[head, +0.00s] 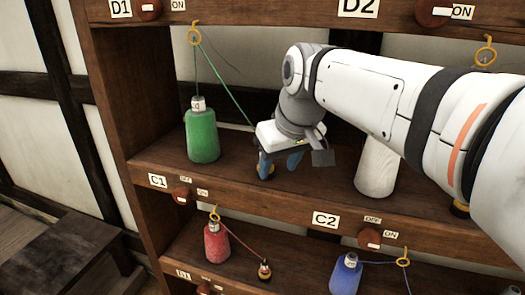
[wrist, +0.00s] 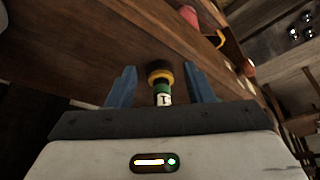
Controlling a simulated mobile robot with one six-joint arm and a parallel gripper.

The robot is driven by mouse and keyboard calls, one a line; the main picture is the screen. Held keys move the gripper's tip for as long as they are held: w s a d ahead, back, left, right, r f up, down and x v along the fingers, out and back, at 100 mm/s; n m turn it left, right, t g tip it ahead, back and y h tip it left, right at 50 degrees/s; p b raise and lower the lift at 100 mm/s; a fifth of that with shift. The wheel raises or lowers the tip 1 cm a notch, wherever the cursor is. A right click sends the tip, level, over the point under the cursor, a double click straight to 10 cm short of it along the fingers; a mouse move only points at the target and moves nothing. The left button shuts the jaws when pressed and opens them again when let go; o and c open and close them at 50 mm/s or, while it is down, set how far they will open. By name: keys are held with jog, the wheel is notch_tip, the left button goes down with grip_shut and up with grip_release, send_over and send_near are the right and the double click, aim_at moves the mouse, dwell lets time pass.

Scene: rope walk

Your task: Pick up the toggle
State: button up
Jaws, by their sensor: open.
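The toggle (head: 265,170), dark with a yellow band, stands on the upper shelf, partly hidden by my gripper in the head view. In the wrist view the toggle (wrist: 161,82) shows a black knob, a yellow ring, a green part and a white label marked I. My gripper (head: 280,162) is just above the shelf with its blue fingers apart. In the wrist view the toggle lies between the fingers of the gripper (wrist: 161,88), with gaps on both sides. A green cord runs from a yellow ring down towards it.
A green bobbin (head: 202,135) stands left of my gripper and a white bobbin (head: 377,168) right of it. On the shelf below are a red bobbin (head: 216,243), another toggle (head: 264,270) and a blue bobbin (head: 346,274). The shelf's front edge carries red knobs.

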jog(key=w+a, duration=0.1)
jog(key=w, duration=0.1)
jog(key=w+p, duration=0.1)
jog(key=w, duration=0.1)
jog(key=w+a, duration=0.1)
jog(key=w, duration=0.1)
jog(key=shift+a+p, duration=0.3)
jog(key=shift+p, duration=0.1)
jog(key=shift+f, duration=0.55)
grip_shut()
